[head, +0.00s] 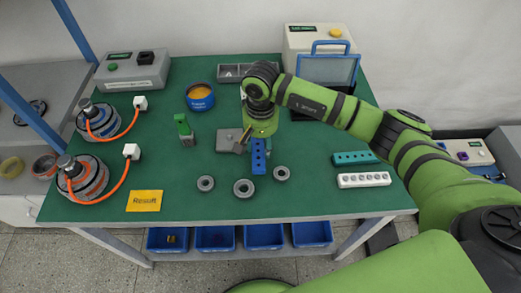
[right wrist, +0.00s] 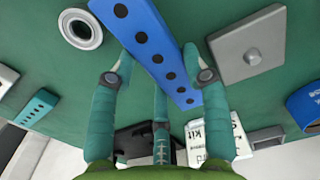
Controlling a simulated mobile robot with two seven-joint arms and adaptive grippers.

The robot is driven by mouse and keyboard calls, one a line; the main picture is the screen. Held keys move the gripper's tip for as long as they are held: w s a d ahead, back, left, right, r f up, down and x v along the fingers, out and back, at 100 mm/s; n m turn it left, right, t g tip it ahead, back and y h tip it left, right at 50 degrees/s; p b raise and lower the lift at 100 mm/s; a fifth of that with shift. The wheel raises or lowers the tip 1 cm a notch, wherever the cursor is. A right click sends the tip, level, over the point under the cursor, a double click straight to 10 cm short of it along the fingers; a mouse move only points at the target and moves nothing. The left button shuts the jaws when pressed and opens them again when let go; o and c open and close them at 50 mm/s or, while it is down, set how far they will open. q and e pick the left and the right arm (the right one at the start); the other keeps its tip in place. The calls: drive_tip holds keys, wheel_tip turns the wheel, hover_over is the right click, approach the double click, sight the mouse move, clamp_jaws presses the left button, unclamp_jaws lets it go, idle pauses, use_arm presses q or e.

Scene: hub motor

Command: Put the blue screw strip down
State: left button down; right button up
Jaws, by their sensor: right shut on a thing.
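The blue screw strip (head: 259,158) is a long bar with a row of dark holes, near the middle of the green table. My right gripper (head: 253,141) is above its far end, pointing down. In the right wrist view the blue screw strip (right wrist: 152,45) runs slantwise between the fingers of my right gripper (right wrist: 158,62), which is shut on it. I cannot tell whether the strip touches the table. My left gripper is not in view.
Grey rings (head: 243,188) lie just in front of the strip. A grey plate (head: 228,140) is close on its left. A teal strip (head: 355,158) and a white strip (head: 364,180) lie at the right. The green table (head: 310,205) is clear at front right.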

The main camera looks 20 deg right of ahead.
drive_tip(key=s+d+r+b, duration=0.3)
drive_tip(key=s+d+r, duration=0.3)
drive_tip(key=d, duration=0.4)
drive_tip(key=s+a+r+n, duration=0.2)
drive_tip(key=s+a+n, duration=0.1)
drive_tip(key=a, duration=0.4)
drive_tip(key=shift+s+r, duration=0.2)
drive_tip(key=shift+s, duration=0.1)
